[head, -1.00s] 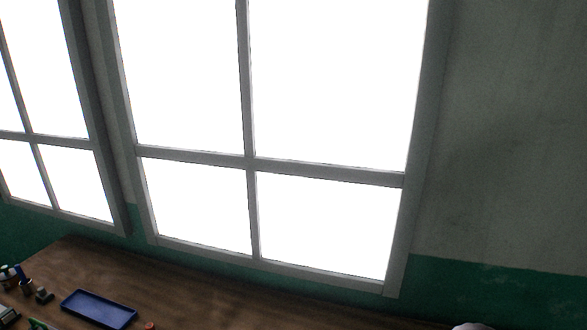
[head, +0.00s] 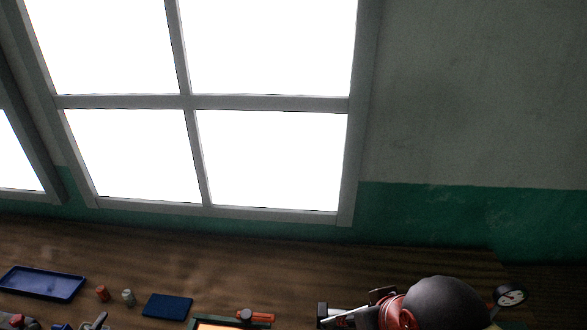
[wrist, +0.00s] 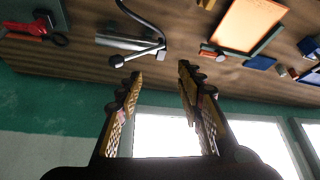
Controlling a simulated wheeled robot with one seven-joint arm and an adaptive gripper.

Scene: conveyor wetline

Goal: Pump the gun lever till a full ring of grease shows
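The grease gun (wrist: 130,43) appears to be the silver barrel with a thin lever and a black curved hose, lying on the bench in the wrist view. Part of it seems to show at the bottom of the head view (head: 345,318), where a dark rounded shape covers the rest. My gripper (wrist: 157,74) is open and empty, its two fingers apart and pointing toward the bench. The gun lies beyond the fingertips, and I see no contact. No grease ring can be made out in either view.
The wooden bench (head: 300,265) stands below a bright window. It holds a blue tray (head: 42,284), a dark blue pad (head: 167,307), an orange panel (wrist: 245,25), a red-handled tool (wrist: 25,30) and a round gauge (head: 510,295). The bench's back strip is clear.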

